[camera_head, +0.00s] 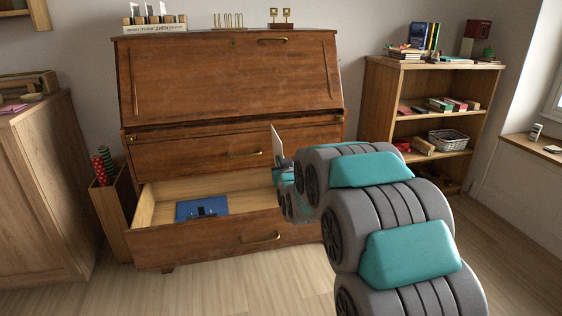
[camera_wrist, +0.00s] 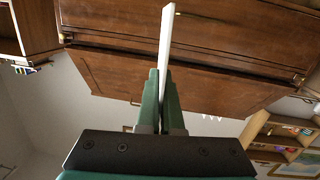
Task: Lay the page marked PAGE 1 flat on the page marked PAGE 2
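My gripper (camera_head: 284,163) is in front of the wooden desk, to the right of the open bottom drawer's middle. It is shut on a thin white page (camera_head: 277,141), which stands up from the fingers. In the wrist view the page (camera_wrist: 166,38) shows edge-on between the green fingers (camera_wrist: 161,85), so any marking on it is hidden. I cannot make out a PAGE 1 or PAGE 2 marking anywhere. A flat blue item (camera_head: 188,210) with dark marks lies in the open drawer (camera_head: 160,208); I cannot tell what it is.
The wooden desk (camera_head: 230,75) has a closed slanted front and small items on top. A bookshelf (camera_head: 380,95) with books and a wire basket (camera_head: 449,142) stands at the right. A cabinet (camera_head: 45,190) and a bin with rolls (camera_head: 108,200) stand at the left. The front floor is clear.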

